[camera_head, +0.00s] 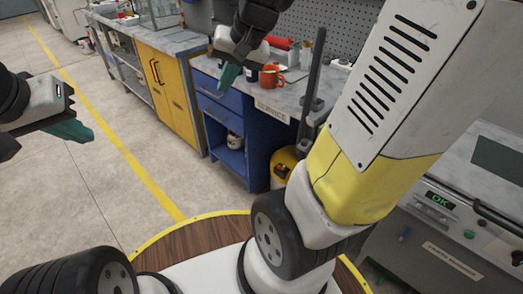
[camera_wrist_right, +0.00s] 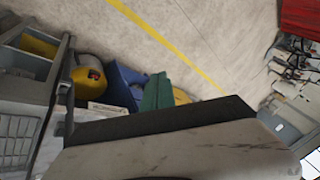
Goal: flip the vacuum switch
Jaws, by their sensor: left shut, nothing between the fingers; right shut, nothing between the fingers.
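A yellow machine (camera_head: 286,158), which looks like the vacuum, stands on the floor beside the blue bench. A small red and black part (camera_head: 281,171) on its front may be the switch, but its position is too small to tell. The yellow machine also shows in the right wrist view (camera_wrist_right: 87,88), with the red part (camera_wrist_right: 95,74) on it. My right gripper (camera_head: 229,77) is shut and empty in front of the bench, above and left of the yellow machine; its green fingers also show in the wrist view (camera_wrist_right: 157,92). My left gripper (camera_head: 72,131) is shut and empty at the far left, over the floor.
A dark upright post (camera_head: 313,75) stands close to the yellow machine. A machine with a lit OK display (camera_head: 439,201) is at the right. The floor (camera_head: 110,160) at left is clear.

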